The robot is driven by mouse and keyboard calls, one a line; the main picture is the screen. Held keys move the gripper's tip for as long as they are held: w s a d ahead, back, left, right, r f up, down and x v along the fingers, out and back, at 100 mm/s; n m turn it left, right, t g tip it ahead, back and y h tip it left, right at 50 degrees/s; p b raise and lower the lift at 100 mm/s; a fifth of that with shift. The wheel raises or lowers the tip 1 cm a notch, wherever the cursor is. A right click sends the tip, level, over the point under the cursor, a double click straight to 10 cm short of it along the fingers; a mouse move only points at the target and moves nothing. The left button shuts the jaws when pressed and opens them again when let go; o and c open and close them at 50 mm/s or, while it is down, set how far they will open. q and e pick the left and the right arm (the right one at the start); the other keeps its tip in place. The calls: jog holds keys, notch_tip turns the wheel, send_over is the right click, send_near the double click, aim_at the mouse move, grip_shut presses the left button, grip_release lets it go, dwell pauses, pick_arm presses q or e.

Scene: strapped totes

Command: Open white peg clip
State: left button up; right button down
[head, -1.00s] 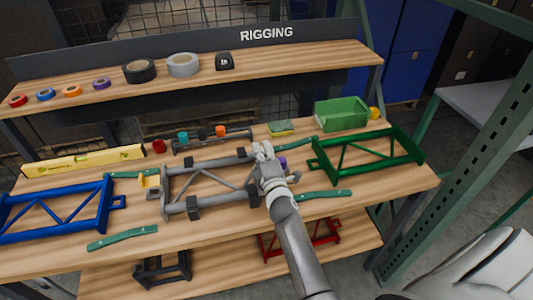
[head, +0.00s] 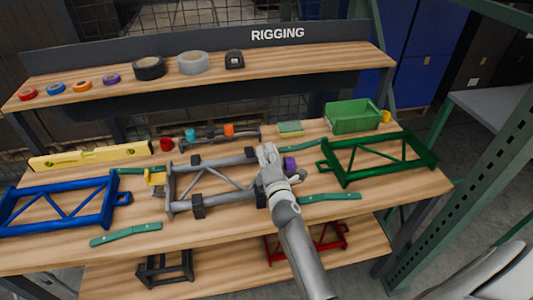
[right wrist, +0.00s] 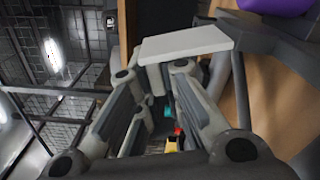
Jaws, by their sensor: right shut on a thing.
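My right gripper (head: 267,152) is at the right end of the grey frame (head: 215,200) on the bench. In the right wrist view its two fingers (right wrist: 160,65) are shut on a flat white piece at their tips, which looks like the white peg clip (right wrist: 187,43). In the head view the gripper hides most of this clip, and I cannot tell there whether it is open. A purple part (head: 290,163) sits just right of the gripper and also shows in the right wrist view (right wrist: 265,4). My left gripper is not in view.
A yellow clip (head: 155,177) is at the grey frame's left end. Blue (head: 60,200) and green (head: 380,160) frames lie either side. Green straps (head: 126,234) lie around. A green bin (head: 352,118) stands behind right. A shelf with tape rolls (head: 149,68) is above.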

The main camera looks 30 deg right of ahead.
jog(key=c, duration=1.6)
grip_release()
jog(key=shift+o, duration=0.2)
jog(key=shift+s, duration=0.1)
jog(key=v, duration=0.7)
jog(key=shift+s, duration=0.2)
